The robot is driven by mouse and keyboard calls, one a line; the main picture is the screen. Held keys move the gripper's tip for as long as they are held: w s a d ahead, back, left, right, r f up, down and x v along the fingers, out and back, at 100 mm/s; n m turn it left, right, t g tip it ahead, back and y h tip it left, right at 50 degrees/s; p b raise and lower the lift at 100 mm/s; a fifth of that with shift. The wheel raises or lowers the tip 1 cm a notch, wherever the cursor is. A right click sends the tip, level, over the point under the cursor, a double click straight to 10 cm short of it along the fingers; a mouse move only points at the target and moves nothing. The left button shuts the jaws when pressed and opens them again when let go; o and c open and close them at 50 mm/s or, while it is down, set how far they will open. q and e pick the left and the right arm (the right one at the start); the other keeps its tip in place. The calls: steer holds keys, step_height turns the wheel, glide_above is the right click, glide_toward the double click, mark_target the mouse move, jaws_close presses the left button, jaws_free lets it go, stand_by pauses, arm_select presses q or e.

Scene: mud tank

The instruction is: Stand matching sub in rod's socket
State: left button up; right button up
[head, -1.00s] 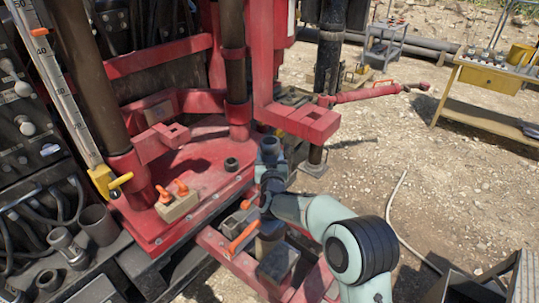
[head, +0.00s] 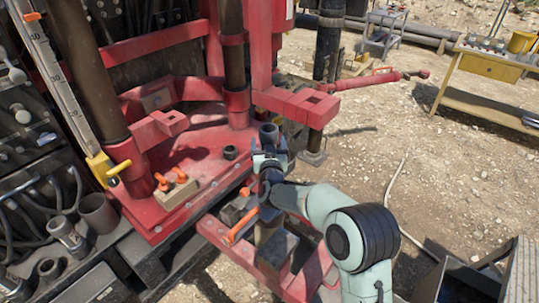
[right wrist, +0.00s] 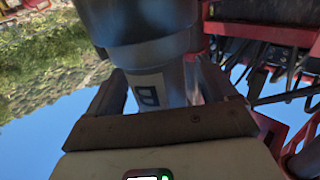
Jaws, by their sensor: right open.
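A dark grey sub (head: 268,131) stands roughly upright at the right edge of the red deck. In the right wrist view the sub (right wrist: 150,35) has a wide dark upper body and a narrower, lighter part marked "B". My right gripper (head: 270,158) is open, its two fingers on either side of the narrower part. Whether the fingers touch it, and what is under the sub, I cannot tell. A short dark open ring (head: 230,152), which looks like a socket, stands on the deck left of the gripper. My left gripper is out of view.
A wooden block with orange-topped pieces (head: 177,190) sits on the red deck (head: 200,172). Several grey cylinders, one an open cup (head: 98,212), stand at the left. A red bracket (head: 297,103) juts out just behind the sub. Gravel ground at the right is mostly open.

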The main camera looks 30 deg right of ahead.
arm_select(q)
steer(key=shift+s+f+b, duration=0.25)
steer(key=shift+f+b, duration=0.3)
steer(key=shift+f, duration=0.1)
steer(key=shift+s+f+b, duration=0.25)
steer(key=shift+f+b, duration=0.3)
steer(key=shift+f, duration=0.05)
arm_select(e)
steer(key=v, duration=1.2)
steer(key=shift+s+a+r, duration=0.2)
steer(key=shift+s, duration=0.15)
